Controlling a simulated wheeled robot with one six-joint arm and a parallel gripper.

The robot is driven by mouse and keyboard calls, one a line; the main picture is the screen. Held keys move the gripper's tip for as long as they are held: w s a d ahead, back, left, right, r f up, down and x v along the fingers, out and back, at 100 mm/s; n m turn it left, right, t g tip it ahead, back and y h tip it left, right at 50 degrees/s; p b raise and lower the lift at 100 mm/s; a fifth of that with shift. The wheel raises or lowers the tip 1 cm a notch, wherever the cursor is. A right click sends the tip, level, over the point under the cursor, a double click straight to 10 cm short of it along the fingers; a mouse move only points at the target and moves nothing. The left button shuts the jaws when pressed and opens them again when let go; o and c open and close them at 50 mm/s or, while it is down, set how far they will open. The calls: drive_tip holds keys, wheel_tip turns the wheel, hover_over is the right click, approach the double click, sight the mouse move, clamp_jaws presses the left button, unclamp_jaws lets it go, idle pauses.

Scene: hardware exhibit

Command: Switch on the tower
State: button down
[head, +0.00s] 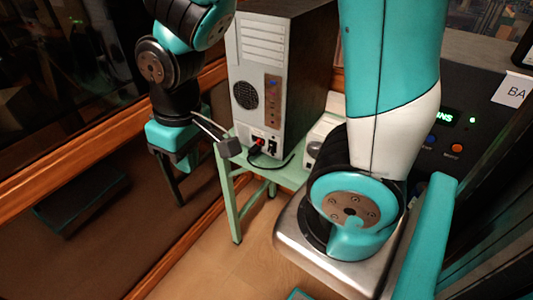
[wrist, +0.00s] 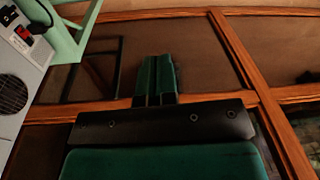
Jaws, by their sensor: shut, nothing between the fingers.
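The computer tower (head: 264,70) stands on a small green table, with its pale back panel facing me. I cannot tell which way the switch is set. My gripper (head: 187,163) hangs left of the panel, apart from it. In the wrist view the two fingers (wrist: 157,62) lie together, shut and empty.
The green table (head: 229,190) has thin legs, and a white box (head: 318,140) sits on it beside the tower. A wood-framed dark glass panel (head: 80,215) runs along the left. A dark console (head: 455,120) with a green display and blue and orange buttons stands right.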

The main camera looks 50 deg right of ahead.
drive_tip(key=w+d+f+m+h+b, duration=0.1)
drive_tip(key=d+f+h, duration=0.3)
drive_tip(key=d+f, duration=0.4)
drive_tip(key=w+d+f+m+h+b, duration=0.1)
drive_tip(key=w+d+f+h, duration=0.3)
drive_tip(key=d+f, duration=0.4)
drive_tip(key=d+h, duration=0.1)
drive_tip(key=d, duration=0.4)
drive_tip(key=p, duration=0.2)
approach(271, 152)
wheel_tip(271, 152, down, 4)
drive_tip(key=shift+w+d+f+p, duration=0.1)
drive_tip(key=shift+d+f+p, duration=0.1)
drive_tip(key=shift+d, duration=0.55)
drive_tip(key=shift+w+d+f+p, duration=0.15)
drive_tip(key=shift+d+f, duration=0.1)
drive_tip(key=shift+d, duration=0.5)
drive_tip(key=shift+w+d+f+p, duration=0.1)
drive_tip(key=shift+d+f+p, duration=0.1)
drive_tip(key=shift+d, duration=0.6)
